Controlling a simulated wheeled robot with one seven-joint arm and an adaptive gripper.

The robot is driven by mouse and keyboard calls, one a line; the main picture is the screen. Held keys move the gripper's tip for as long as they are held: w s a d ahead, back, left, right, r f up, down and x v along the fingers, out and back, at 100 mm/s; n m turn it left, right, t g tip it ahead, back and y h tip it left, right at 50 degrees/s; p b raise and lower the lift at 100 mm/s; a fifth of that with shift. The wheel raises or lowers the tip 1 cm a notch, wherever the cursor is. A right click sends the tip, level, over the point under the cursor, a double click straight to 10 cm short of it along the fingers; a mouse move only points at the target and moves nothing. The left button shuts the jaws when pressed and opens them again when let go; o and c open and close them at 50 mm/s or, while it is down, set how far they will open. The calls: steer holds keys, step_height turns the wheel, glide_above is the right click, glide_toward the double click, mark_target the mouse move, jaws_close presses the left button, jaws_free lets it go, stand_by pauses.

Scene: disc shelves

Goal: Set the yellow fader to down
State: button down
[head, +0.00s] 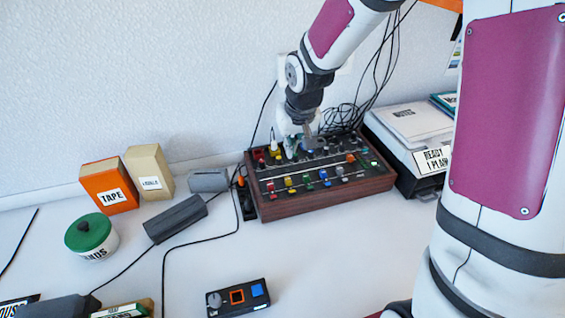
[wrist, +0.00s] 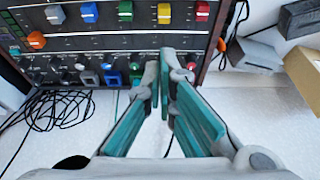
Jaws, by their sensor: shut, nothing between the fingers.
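The yellow fader (head: 289,183) has a yellow cap in the front row of the wood-sided mixer (head: 322,203), between the red fader (head: 270,187) and the green fader (head: 308,180). In the wrist view, the yellow cap (wrist: 164,13) is at the top, beyond my fingertips. My gripper (head: 292,153) is over the back left part of the mixer, behind the front row. In the wrist view, my gripper (wrist: 161,66) has its teal fingers shut and empty, apart from the yellow fader. The fingertips cover part of the back row.
Blue (wrist: 89,12) and white (wrist: 54,14) faders continue the row, with an orange knob (wrist: 36,40) nearby. Black cables (head: 345,117) lie behind the mixer. A paper tray (head: 410,125) stands close on its right. Tape box (head: 110,188) and green-lidded jar (head: 92,236) are at left.

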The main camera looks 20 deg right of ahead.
steer(key=shift+f+b, duration=0.25)
steer(key=shift+b, duration=0.15)
steer(key=b, duration=0.2)
glide_toward(285, 173)
steer(key=x, duration=0.5)
steer(key=shift+w+f, duration=0.2)
steer(key=shift+s, duration=0.1)
steer(key=shift+s+d, duration=0.1)
steer(key=shift+s, duration=0.45)
steer(key=shift+s+r, duration=0.1)
